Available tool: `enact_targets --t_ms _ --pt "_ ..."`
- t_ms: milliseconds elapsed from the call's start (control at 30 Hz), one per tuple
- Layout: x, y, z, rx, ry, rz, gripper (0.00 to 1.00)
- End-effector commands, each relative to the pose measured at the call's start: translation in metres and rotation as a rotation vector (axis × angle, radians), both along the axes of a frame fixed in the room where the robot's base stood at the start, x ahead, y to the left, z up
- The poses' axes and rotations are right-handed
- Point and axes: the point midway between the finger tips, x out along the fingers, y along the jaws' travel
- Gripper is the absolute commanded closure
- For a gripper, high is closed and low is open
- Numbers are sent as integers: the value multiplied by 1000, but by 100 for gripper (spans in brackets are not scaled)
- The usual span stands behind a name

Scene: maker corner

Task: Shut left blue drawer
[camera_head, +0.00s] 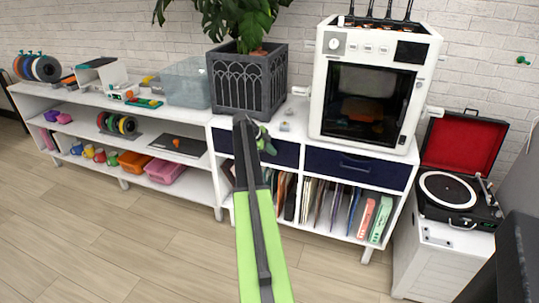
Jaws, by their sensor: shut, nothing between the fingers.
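The left blue drawer (286,153) is in the white cabinet under the plant pot. Its dark blue front looks about in line with the right blue drawer (350,166); I cannot tell whether a small gap is left. My gripper (266,143) seems to be the small dark shape beside the arm's upper end, in front of the left drawer's upper edge. It looks shut and empty. Whether it touches the drawer is unclear.
A dark planter (248,85) and a white 3D printer (368,85) stand on the cabinet. Books and folders (325,205) fill the shelf below. A record player (455,190) stands at right, low shelves (120,180) at left. The wooden floor in front is clear.

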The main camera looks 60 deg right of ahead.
Motion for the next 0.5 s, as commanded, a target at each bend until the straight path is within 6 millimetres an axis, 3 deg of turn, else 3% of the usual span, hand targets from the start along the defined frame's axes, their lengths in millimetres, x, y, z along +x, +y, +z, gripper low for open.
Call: enact_targets --t_ms 500 --pt "0 -4 2 -14 0 4 100"
